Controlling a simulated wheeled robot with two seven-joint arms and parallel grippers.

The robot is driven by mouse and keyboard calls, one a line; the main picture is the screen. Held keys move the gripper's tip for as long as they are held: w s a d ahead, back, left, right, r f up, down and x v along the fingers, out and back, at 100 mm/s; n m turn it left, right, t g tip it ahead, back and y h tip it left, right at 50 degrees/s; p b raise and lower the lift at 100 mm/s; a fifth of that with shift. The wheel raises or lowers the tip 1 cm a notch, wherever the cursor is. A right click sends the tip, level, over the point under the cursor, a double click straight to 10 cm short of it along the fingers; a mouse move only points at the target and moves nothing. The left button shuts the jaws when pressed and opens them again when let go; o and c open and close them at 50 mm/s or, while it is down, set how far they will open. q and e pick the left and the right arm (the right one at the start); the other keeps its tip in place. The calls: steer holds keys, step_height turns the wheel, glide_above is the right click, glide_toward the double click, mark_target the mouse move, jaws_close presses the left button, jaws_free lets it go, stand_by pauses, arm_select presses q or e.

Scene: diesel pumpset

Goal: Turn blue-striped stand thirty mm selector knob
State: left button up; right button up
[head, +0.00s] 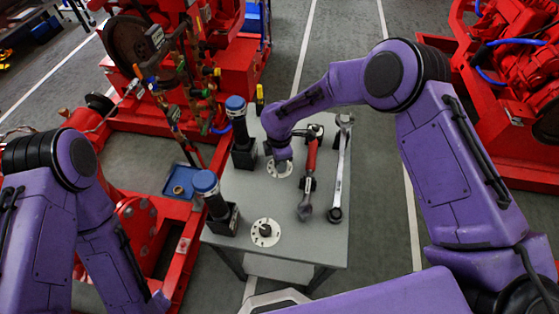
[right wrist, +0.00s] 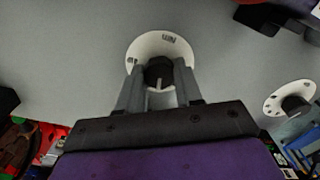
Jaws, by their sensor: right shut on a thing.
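A selector knob (right wrist: 158,72), dark with a pale pointer line, sits on a white marked dial plate (right wrist: 160,45) in the right wrist view. My right gripper (right wrist: 158,88) is shut on this knob, one grey finger on each side. In the head view my right gripper (head: 281,158) reaches down to the far dial plate (head: 279,170) on the grey table and hides the knob. A second knob (head: 265,230) on a white dial plate stands nearer the table's front and is untouched. I cannot make out blue stripes that tell the two apart. My left gripper is out of view.
Two blue-capped cylinders in black holders (head: 206,184) (head: 237,107) stand along the table's left side. A red-handled wrench (head: 309,170) and a long spanner (head: 341,170) lie right of the far dial. Red machinery (head: 130,205) borders the left.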

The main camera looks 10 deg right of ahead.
steer(key=shift+r+n, duration=0.1)
steer(key=shift+n, duration=0.5)
steer(key=shift+w, duration=0.1)
steer(key=o, duration=1)
steer(key=shift+o, duration=0.2)
step_height(320, 180, up, 10)
steer(key=b, duration=0.2)
steer(key=shift+r, duration=0.25)
